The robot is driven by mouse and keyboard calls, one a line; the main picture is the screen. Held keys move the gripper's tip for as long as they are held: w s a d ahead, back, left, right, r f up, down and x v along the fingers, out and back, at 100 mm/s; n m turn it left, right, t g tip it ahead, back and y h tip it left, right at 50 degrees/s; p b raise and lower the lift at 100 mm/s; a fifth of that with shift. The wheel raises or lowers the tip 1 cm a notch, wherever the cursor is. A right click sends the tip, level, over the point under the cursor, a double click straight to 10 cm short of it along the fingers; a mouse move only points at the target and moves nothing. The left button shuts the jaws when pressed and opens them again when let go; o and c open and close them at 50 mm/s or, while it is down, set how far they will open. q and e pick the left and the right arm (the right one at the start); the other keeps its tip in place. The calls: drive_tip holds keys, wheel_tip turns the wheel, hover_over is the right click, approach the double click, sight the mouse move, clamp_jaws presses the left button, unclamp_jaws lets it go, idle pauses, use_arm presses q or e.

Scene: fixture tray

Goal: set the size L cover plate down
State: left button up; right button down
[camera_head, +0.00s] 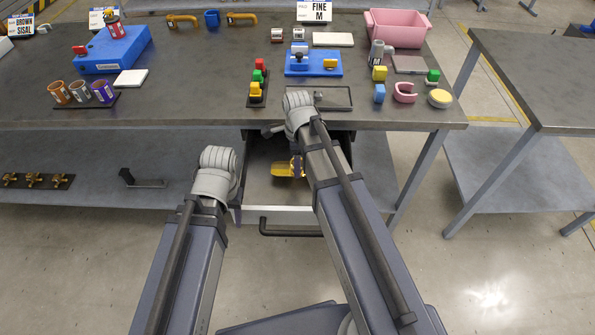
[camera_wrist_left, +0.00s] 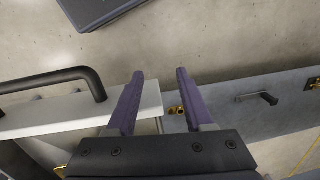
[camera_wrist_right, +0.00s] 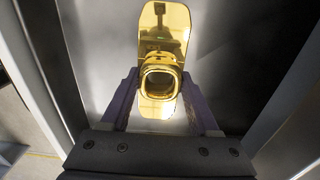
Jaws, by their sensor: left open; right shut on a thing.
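The cover plate is a glossy gold plate with rounded ends and a raised square grip; it shows in the right wrist view (camera_wrist_right: 165,28) and partly in the head view (camera_head: 284,170). No size mark on it is readable. My right gripper (camera_wrist_right: 160,78) is shut on the raised grip, inside the open drawer (camera_head: 262,187) under the bench. I cannot tell whether the plate touches the drawer floor. My left gripper (camera_wrist_left: 160,74) is open and empty, outside the drawer near its front wall and black handle. In the head view my arms hide most of both grippers.
The drawer's black handle (camera_head: 290,232) sticks out in front. Above, the bench top (camera_head: 200,88) holds a blue fixture (camera_head: 313,63), a pink bin (camera_head: 397,28), colored blocks and cups. A lower shelf (camera_head: 90,155) carries brass parts. The side table (camera_head: 540,75) is mostly clear.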

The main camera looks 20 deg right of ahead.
drive_tip(key=shift+f+b, duration=1.1)
drive_tip(key=shift+f, duration=0.4)
drive_tip(key=shift+f, duration=0.1)
drive_tip(key=shift+f, duration=0.15)
drive_tip(key=shift+c, duration=0.6)
unclamp_jaws()
drive_tip(key=shift+r, duration=0.2)
wheel_tip(320, 180, up, 12)
drive_tip(key=p, duration=1.2)
drive_tip(key=s+a+n, duration=0.3)
drive_tip(key=s+n, duration=0.1)
drive_tip(key=n, duration=0.4)
drive_tip(key=s+a+n, duration=0.4)
drive_tip(key=s+n, duration=0.1)
drive_tip(key=n, duration=0.3)
drive_tip(key=s+a+n+h, duration=0.1)
drive_tip(key=s+a+n, duration=0.2)
drive_tip(key=n, duration=0.6)
drive_tip(key=shift+s+a+r, duration=0.1)
drive_tip(key=shift+s+a, duration=0.05)
drive_tip(key=shift+s, duration=0.65)
